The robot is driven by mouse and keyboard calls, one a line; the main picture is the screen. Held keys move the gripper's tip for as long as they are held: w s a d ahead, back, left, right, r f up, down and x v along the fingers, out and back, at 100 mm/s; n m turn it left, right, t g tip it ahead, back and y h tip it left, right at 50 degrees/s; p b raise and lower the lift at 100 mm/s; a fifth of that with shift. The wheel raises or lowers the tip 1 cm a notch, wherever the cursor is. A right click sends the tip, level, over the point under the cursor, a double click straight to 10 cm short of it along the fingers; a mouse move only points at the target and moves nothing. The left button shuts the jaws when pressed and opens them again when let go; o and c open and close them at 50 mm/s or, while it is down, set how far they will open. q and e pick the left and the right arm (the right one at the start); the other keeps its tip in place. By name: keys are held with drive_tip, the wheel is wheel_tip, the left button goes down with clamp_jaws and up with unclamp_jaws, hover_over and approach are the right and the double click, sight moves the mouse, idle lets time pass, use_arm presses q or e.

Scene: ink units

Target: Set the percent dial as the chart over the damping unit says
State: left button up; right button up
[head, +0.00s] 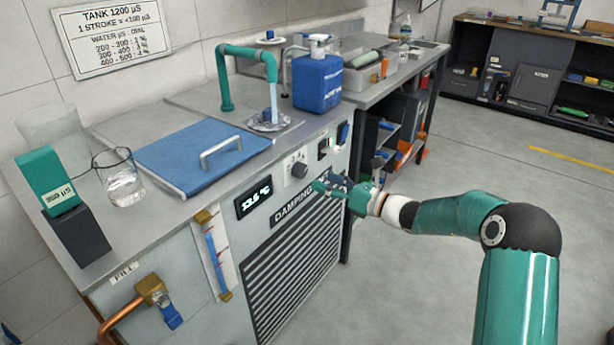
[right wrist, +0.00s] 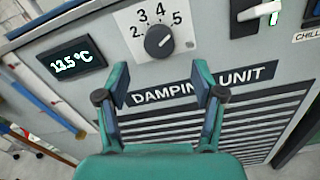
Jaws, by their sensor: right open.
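The percent dial (head: 299,170) is a dark round knob on a white plate on the damping unit's front. In the right wrist view the dial (right wrist: 158,41) shows the numbers 2 to 5 around it; I cannot tell surely where its pointer stands. The chart (head: 112,35) hangs on the wall at upper left, headed "TANK 1200 µS", with rows for 200-300, 300-400 and 400-500; its dial values are too small to read surely. My right gripper (head: 338,190) is open and empty, in front of the "DAMPING UNIT" label, just below the dial. My left gripper is out of view.
A display (right wrist: 74,60) reading about 13.5 °C is left of the dial. A white switch (right wrist: 262,10) is at its right. A green-and-dark meter (head: 57,185) and a beaker (head: 120,178) stand on the counter beside a blue lid (head: 190,157). Floor at right is clear.

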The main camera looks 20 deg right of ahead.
sight(304, 174)
drive_tip(key=x, duration=0.6)
drive_tip(key=shift+w+a, duration=0.1)
drive_tip(key=shift+w, duration=0.1)
drive_tip(key=c, duration=1.1)
drive_tip(key=shift+f+n+b, duration=0.2)
drive_tip(key=shift+n+b, duration=0.6)
drive_tip(key=shift+b, duration=0.5)
drive_tip(key=shift+c, duration=0.2)
drive_tip(key=n+b, duration=1.1)
drive_tip(key=b, duration=0.2)
drive_tip(key=shift+b, duration=0.3)
drive_tip(key=shift+r+n+b, duration=0.1)
drive_tip(key=shift+n+b, duration=1.3)
drive_tip(key=shift+n, duration=0.2)
